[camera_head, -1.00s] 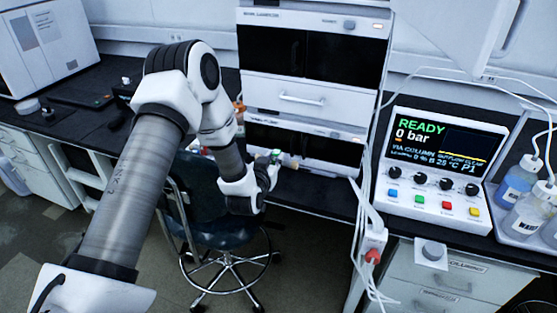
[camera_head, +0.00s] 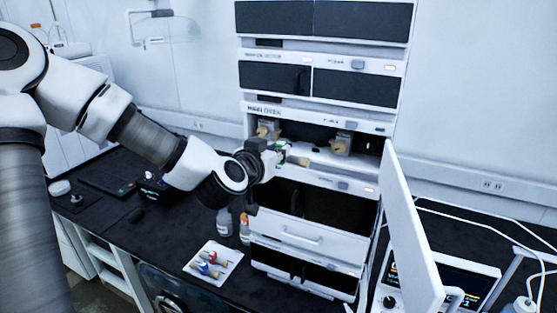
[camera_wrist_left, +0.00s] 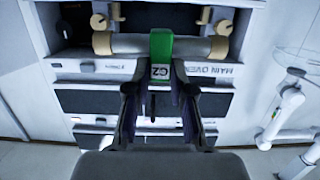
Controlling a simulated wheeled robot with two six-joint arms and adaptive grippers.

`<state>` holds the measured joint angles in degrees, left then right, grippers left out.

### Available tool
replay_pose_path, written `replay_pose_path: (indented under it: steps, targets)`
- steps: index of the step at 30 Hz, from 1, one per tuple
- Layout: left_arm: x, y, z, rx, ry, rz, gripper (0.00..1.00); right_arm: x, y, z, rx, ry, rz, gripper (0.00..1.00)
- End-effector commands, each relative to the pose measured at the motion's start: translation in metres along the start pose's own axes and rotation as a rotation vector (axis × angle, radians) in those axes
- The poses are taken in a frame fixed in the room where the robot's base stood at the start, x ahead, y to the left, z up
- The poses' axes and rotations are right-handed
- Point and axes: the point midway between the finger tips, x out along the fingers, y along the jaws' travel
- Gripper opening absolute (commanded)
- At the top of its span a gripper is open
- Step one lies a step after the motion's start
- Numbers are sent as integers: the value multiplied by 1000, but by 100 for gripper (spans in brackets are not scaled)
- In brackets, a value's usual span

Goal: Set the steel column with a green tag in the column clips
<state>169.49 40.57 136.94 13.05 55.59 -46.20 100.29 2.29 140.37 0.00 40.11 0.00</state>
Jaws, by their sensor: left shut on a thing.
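My left gripper (camera_head: 268,158) is shut on the steel column (camera_head: 299,160) and holds it level at the front of the open oven bay. Its green tag (camera_head: 282,148) sits between the fingers. In the left wrist view the column (camera_wrist_left: 128,43) lies across the fingertips, with the green tag (camera_wrist_left: 161,48) in the middle and tan end fittings. The column clips are a left one (camera_head: 268,130) and a right one (camera_head: 342,143) inside the bay. The column is in front of them; I cannot tell whether it touches them. My right gripper is out of view.
The oven door (camera_head: 412,230) hangs open on the right. A white tray (camera_head: 226,251) with red-tagged and blue-tagged columns lies on the dark bench, beside bottles (camera_head: 225,221). A control unit (camera_head: 460,278) stands at the lower right.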

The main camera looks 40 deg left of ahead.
Motion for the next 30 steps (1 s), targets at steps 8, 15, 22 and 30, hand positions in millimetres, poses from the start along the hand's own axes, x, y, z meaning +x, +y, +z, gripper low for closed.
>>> replay_pose_path:
  steps: [8,15,22,30]
  targets:
    - [20,-1,4,3,2,-3,0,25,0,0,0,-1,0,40]
    - [40,-1,2,2,3,-4,0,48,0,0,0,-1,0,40]
    - [58,-1,-2,2,1,-3,0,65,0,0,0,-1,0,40]
    - [84,0,-7,2,1,-3,0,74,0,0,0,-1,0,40]
